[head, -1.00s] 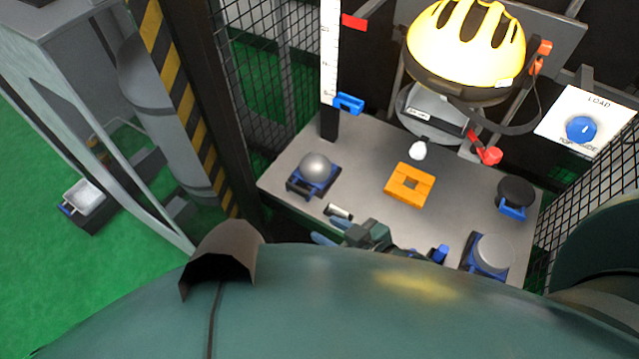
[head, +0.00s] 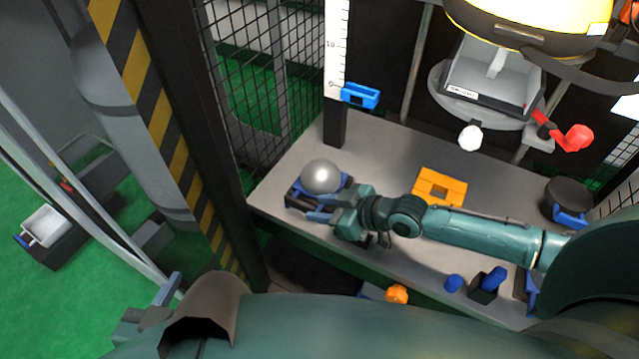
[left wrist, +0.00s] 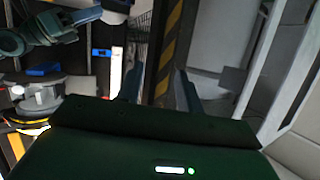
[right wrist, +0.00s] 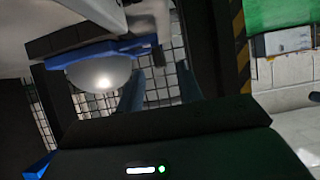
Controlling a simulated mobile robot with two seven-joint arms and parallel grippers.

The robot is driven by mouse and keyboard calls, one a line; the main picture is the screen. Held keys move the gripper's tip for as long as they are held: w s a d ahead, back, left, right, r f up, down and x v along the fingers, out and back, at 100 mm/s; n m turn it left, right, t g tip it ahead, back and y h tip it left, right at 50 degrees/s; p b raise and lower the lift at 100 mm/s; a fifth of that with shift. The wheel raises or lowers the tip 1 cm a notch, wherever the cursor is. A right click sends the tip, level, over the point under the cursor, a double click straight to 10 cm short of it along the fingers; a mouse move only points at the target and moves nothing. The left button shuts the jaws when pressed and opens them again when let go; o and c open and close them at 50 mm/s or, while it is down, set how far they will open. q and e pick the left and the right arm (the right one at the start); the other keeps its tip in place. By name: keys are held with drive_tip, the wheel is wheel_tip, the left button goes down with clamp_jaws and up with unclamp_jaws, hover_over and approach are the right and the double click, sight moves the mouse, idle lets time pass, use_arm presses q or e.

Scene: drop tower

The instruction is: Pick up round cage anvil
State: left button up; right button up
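The round anvil is a silver dome (head: 321,177) on a dark base with blue parts, at the left end of the grey table. My right gripper (head: 328,208) reaches across the table from the right and is at the base's near right side. In the right wrist view the dome (right wrist: 100,72) hangs at upper left, and its blue part (right wrist: 120,50) reaches toward the space between the spread fingers (right wrist: 158,80). I cannot tell whether they touch it. My left gripper (head: 150,300) is away from the table; its fingers stand apart and empty in the left wrist view (left wrist: 160,88).
An orange square block (head: 440,187) lies behind my right arm. A black round anvil (head: 569,197) stands at the right. A scale post (head: 335,80) with a blue slider (head: 361,95) rises behind the dome. Mesh fencing (head: 250,90) borders the left. The drop carriage (head: 490,80) hangs above the back.

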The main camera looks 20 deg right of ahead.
sight(306, 204)
drive_tip(key=b+x, duration=0.1)
drive_tip(key=x, duration=0.5)
drive_tip(key=shift+b, duration=0.35)
drive_tip(key=shift+w+a+f, duration=0.15)
drive_tip(key=shift+w+a, duration=0.15)
use_arm(q)
drive_tip(key=shift+w+d+f+m+t+h, duration=0.1)
drive_tip(key=shift+w+d+m+t+h, duration=0.15)
drive_tip(key=shift+w+t, duration=0.35)
drive_tip(key=shift+s, duration=0.15)
use_arm(e)
clamp_jaws()
drive_tip(key=shift+w+r, duration=0.1)
drive_tip(key=shift+r, duration=0.2)
